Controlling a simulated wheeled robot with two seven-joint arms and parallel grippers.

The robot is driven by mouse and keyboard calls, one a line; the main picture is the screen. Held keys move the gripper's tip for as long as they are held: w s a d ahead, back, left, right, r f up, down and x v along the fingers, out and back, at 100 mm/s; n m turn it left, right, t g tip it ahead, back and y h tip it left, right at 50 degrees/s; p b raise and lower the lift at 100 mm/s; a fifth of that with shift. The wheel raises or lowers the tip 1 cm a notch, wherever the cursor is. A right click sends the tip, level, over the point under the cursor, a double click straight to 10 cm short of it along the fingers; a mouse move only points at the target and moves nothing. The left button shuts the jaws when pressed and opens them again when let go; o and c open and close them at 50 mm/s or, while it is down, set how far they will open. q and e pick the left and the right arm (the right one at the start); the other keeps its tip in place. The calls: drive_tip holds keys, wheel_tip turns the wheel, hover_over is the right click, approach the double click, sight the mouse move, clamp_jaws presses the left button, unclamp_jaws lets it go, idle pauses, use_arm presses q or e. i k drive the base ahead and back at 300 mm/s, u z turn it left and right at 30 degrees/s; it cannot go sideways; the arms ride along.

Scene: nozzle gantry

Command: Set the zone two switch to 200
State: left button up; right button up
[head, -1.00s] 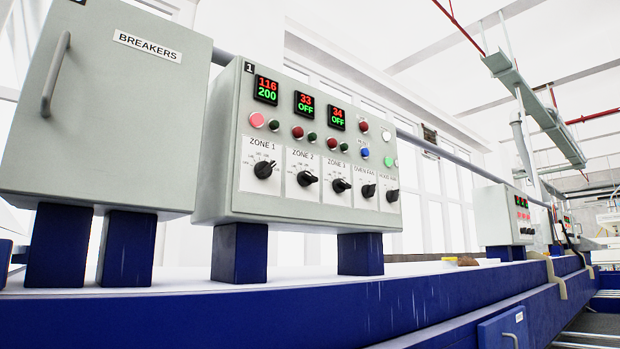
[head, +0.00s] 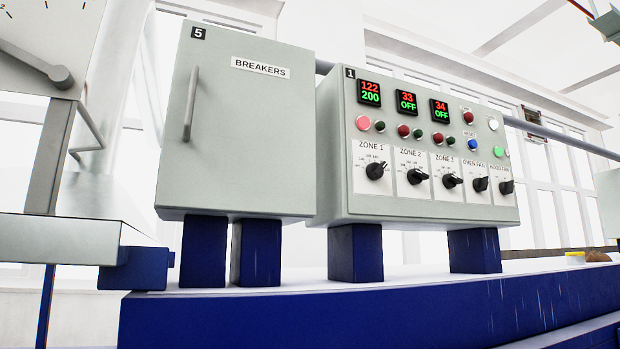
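The zone two switch (head: 416,176) is a black rotary knob on a white plate labelled ZONE 2, on the front of the grey control box (head: 430,212) marked 1. The display above it (head: 407,103) reads 33 in red and OFF in green. To its left is the zone one knob (head: 376,171), whose display (head: 369,92) reads 122 in red and 200 in green. To its right is the zone three knob (head: 452,180), whose display (head: 440,109) reads 34 and OFF.
A grey breaker cabinet (head: 245,130) marked 5, with a bar handle, stands left of the control box. Both stand on blue posts over a blue beam (head: 400,318). A grey machine part with a dial (head: 40,40) is at the far left.

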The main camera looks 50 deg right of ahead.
sight(415, 176)
drive_tip(key=u, duration=0.25)
drive_tip(key=k, duration=1.05)
drive_tip(key=z, duration=1.2)
drive_tip(key=i, duration=0.35)
drive_tip(key=z, duration=0.05)
